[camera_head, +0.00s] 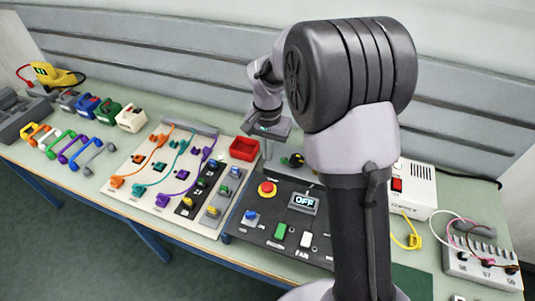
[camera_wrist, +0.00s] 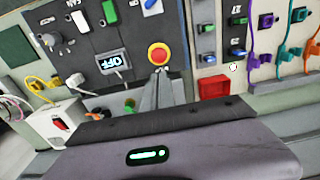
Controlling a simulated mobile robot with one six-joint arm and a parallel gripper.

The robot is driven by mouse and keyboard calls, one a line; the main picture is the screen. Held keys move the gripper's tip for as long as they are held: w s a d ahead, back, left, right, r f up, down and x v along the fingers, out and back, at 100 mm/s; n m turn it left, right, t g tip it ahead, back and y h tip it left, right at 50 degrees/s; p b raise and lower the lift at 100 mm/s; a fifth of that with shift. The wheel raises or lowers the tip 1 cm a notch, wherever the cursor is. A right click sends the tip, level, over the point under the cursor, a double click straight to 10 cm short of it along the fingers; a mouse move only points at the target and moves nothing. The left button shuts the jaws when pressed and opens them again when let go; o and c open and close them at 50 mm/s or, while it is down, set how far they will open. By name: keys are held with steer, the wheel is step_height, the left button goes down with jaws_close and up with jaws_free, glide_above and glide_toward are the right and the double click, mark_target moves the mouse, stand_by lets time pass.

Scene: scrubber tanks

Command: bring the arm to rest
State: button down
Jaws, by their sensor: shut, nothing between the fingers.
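My arm rises in front of the bench in the head view and bends over toward the back of the table. My gripper (camera_wrist: 158,88) shows in the wrist view with its fingers together and nothing between them. It is above the table behind the black control panel (camera_wrist: 108,40), close to the red emergency button (camera_wrist: 158,54) in the picture. In the head view my wrist (camera_head: 267,125) is near the small red box (camera_head: 244,149), and the fingertips are hard to make out there.
The control panel's display (camera_head: 304,202) reads OFF. A cream board (camera_head: 127,185) with coloured cables and connectors lies left of it. A white box with a red switch (camera_head: 397,184) stands to the right. Coloured handled blocks (camera_head: 107,112) and handles (camera_head: 70,146) fill the left end.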

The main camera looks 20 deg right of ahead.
steer(key=s+a+r+n+t+b, duration=0.1)
steer(key=s+r+b, duration=0.15)
steer(key=s, duration=0.35)
steer(key=s+a+r+t+y+b, duration=0.1)
steer(key=s+r+t+b, duration=0.1)
steer(key=s+b, duration=0.3)
steer(key=s+a+r+n+t+b, duration=0.1)
steer(key=s+r+b, duration=0.15)
steer(key=s, duration=0.45)
steer(key=s+a+f+t+y+b, duration=0.1)
steer(key=s+f+b, duration=0.2)
steer(key=s, duration=0.5)
steer(key=shift+a+f+n+t, duration=0.3)
steer(key=shift+a+f+n, duration=0.1)
steer(key=shift+f, duration=0.2)
